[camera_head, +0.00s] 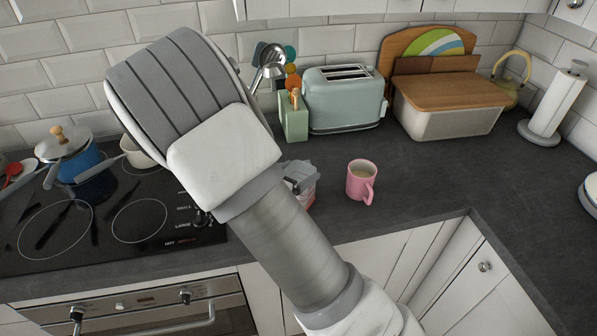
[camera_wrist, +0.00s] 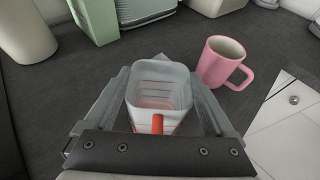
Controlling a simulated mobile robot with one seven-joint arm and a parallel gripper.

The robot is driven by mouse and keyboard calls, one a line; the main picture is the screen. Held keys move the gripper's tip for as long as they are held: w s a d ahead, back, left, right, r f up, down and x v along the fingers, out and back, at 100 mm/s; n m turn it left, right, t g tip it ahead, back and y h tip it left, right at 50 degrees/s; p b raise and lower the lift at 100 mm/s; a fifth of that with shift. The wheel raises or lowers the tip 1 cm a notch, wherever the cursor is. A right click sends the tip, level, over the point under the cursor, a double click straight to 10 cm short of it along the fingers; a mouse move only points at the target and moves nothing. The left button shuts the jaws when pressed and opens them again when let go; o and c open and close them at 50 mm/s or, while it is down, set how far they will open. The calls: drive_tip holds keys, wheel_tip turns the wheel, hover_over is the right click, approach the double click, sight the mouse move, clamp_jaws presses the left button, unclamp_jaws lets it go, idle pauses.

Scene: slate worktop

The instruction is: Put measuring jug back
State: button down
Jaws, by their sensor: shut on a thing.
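The measuring jug (camera_wrist: 158,88) is a translucent, square-sided jug with red markings and a red handle. In the wrist view my gripper (camera_wrist: 160,92) has a finger on each side of it and is shut on it. The jug looks upright; I cannot tell whether its base touches the worktop. In the head view my arm hides much of the jug (camera_head: 308,186), and part of it shows beside the arm, left of the pink mug (camera_head: 360,181).
The pink mug, holding a pale drink, stands close on the right. Behind are a green utensil holder (camera_head: 293,118), a toaster (camera_head: 343,100) and a bread bin (camera_head: 448,118). The hob (camera_head: 140,220) with pans lies left. The dark worktop (camera_head: 440,180) is clear to the right.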

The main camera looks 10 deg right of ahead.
unclamp_jaws()
